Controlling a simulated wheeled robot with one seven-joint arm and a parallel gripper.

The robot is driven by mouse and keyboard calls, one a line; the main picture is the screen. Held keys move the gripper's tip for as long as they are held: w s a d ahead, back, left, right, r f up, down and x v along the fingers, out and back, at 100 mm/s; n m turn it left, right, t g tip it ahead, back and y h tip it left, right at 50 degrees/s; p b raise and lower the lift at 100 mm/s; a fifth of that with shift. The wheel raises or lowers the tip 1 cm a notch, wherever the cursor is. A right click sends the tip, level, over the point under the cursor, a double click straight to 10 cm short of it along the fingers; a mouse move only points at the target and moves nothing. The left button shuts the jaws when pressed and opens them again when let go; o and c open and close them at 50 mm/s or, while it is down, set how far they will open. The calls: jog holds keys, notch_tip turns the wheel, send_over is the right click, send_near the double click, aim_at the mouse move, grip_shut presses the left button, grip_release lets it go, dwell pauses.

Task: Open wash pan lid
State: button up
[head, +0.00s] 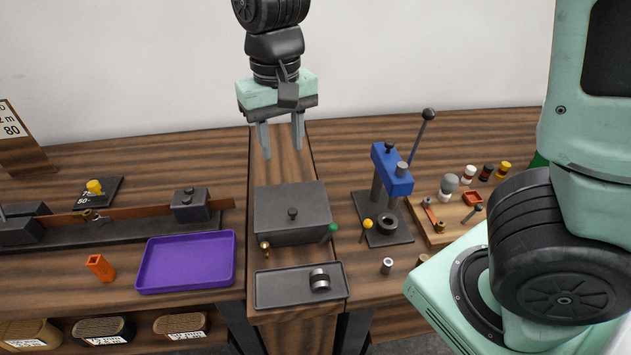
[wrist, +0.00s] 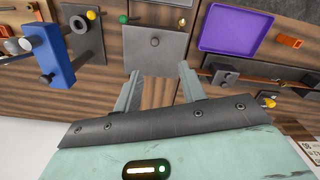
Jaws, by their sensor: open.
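The wash pan is a dark grey box (head: 290,234) in the middle of the bench, with its flat lid (head: 285,202) lying shut on top. The pan's inside is hidden.
A grey tray (head: 268,290) with a metal cylinder (head: 319,280) lies in front of the pan. A purple tray (head: 160,262) is at left. A blue lever press (head: 391,170) stands close at right. Brass (head: 264,246) and green (head: 333,228) knobs flank the pan's front.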

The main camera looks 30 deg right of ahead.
aim_at(292, 209)
jog(key=f, duration=0.5)
jog(key=d+f, duration=0.1)
jog(key=f, duration=0.5)
jog(key=w+f, duration=0.1)
jog(key=f, duration=0.5)
jog(key=shift+d+f, duration=0.15)
jog(key=shift+d, duration=0.05)
jog(key=shift+c, duration=0.3)
grip_shut()
